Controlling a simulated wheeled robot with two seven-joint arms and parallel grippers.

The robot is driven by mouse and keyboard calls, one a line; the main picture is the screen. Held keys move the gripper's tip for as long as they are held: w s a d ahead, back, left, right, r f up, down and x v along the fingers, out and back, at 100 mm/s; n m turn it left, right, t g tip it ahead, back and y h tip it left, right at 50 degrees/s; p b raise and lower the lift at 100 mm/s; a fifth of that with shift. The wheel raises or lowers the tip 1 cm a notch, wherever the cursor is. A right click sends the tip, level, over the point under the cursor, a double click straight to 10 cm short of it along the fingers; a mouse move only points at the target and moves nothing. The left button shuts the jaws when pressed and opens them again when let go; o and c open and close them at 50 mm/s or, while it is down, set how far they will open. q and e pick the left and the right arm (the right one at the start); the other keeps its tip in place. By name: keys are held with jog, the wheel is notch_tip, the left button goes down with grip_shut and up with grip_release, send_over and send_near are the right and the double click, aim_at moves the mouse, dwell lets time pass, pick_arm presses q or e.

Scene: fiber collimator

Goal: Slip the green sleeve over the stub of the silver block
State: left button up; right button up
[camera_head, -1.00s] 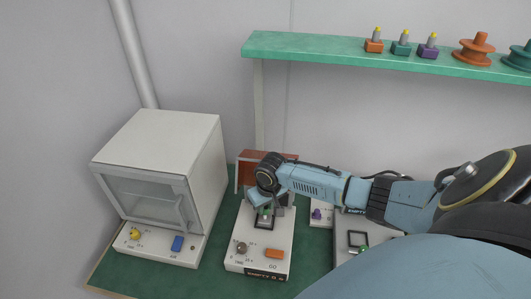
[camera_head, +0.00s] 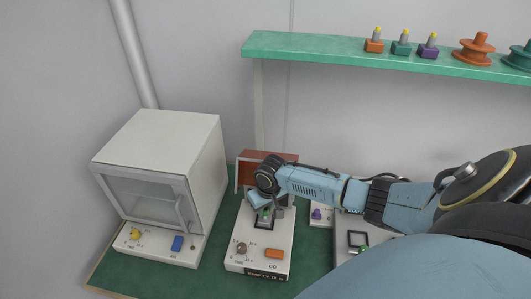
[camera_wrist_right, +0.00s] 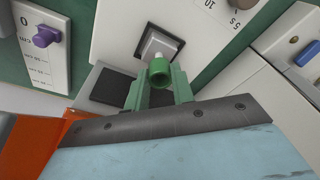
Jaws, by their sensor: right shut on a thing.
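The green sleeve (camera_wrist_right: 160,73) is a short hollow cylinder, seen in the right wrist view with its dark opening toward the camera. My right gripper (camera_wrist_right: 160,88) is shut on it between two green fingers. The silver block (camera_wrist_right: 161,44) sits in a dark-framed square on the white box. Its pale stub (camera_wrist_right: 158,57) shows just beyond the sleeve's far rim. I cannot tell whether the sleeve is around the stub or just in front of it. In the head view my right gripper (camera_head: 264,210) is low over the white box, and the block is mostly hidden. My left gripper is not in view.
The white box (camera_head: 251,255) has a knob and an orange button. A green shelf (camera_head: 320,50) holds small blocks and spools above. Green mat shows between the devices.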

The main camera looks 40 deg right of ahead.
jog(key=o, duration=1.6)
jog(key=shift+r, duration=0.1)
